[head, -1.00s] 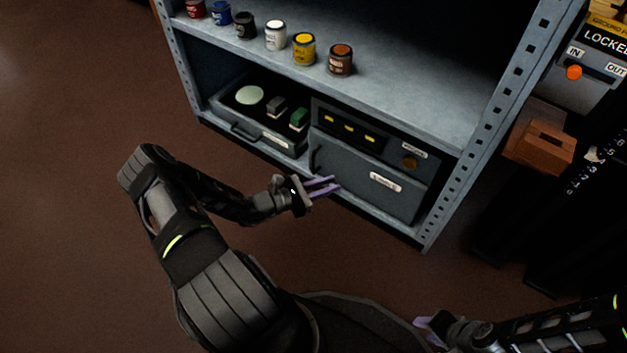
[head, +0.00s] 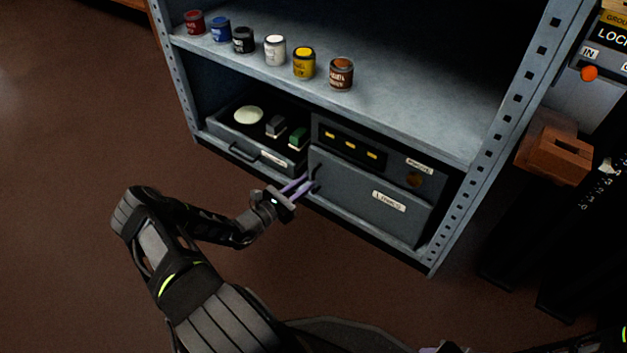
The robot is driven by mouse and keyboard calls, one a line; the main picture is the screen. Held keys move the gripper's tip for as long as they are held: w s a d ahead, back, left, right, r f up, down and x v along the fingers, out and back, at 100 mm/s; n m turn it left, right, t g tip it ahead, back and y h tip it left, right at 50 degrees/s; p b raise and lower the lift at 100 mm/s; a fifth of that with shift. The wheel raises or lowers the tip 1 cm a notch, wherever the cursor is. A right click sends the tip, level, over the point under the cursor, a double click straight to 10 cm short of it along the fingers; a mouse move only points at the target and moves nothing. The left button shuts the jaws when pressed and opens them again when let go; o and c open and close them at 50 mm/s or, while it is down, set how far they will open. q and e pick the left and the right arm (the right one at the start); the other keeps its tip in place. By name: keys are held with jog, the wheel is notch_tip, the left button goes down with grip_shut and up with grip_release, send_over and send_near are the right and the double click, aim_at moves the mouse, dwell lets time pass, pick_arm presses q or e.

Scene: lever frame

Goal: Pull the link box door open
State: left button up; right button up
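The link box door (head: 355,192) is a grey panel with a white label, low in the shelf unit, and it looks closed. Its dark upright handle (head: 316,172) is at the door's left edge. My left gripper (head: 309,182) comes in from the left with its two purple fingers apart, and its tips are at the lower part of the handle. I cannot tell whether they touch it or lie around it. Only a sliver of my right gripper (head: 436,350) shows at the bottom edge.
An open drawer-like tray (head: 225,137) with its own handle is left of the box. Paint cans (head: 304,63) line the shelf above. The shelf post (head: 490,130) stands right of the door. Brown floor in front is clear.

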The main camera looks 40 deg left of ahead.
aim_at(313, 191)
pick_arm(q)
jog(key=shift+w+d+b, duration=0.15)
jog(key=shift+w+b, duration=0.15)
jog(key=shift+w, duration=0.7)
jog(key=shift+w+d+b, duration=0.15)
jog(key=shift+w+b, duration=0.1)
jog(key=shift+w, duration=0.7)
grip_shut()
